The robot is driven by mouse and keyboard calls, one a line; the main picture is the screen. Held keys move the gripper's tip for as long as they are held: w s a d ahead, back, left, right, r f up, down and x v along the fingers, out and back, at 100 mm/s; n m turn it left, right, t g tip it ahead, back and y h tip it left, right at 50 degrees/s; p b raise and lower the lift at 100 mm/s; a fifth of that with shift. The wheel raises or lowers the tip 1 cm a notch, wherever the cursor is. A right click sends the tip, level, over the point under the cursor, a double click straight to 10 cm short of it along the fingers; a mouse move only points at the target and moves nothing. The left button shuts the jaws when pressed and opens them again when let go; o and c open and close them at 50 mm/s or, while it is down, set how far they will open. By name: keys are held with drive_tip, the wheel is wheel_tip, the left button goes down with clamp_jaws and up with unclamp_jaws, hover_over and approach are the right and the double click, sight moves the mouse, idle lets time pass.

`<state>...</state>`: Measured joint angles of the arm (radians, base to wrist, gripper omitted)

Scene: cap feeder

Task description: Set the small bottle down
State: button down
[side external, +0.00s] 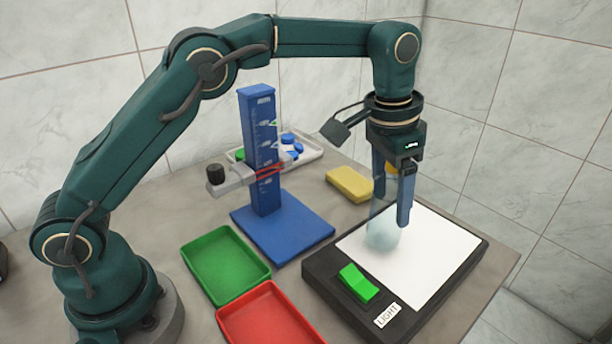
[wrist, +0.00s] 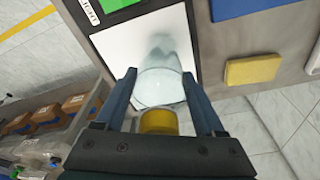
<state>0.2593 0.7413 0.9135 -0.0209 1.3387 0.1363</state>
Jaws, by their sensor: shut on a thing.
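The small bottle (side external: 382,236) is clear and pale blue, with a yellow-orange cap; it also shows in the wrist view (wrist: 160,88) with its yellow cap (wrist: 157,121) nearest the camera. My gripper (side external: 391,215) points down and is shut on the bottle, with one finger on each side; both fingers also show in the wrist view (wrist: 159,76). The bottle looks upright over the white panel (side external: 440,255) of the black light box (side external: 330,290). I cannot tell whether its base touches the panel. The fingers hide part of its body.
A green switch (side external: 358,283) sits on the light box's front. A green tray (side external: 225,265) and red tray (side external: 268,318) lie left. A blue stand (side external: 262,150) with a side clamp rises behind them. A yellow sponge (side external: 349,184) and white tray (side external: 314,150) with blue caps lie behind.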

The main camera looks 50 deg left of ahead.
drive_tip(key=shift+f, duration=0.4)
drive_tip(key=shift+f, duration=0.15)
unclamp_jaws()
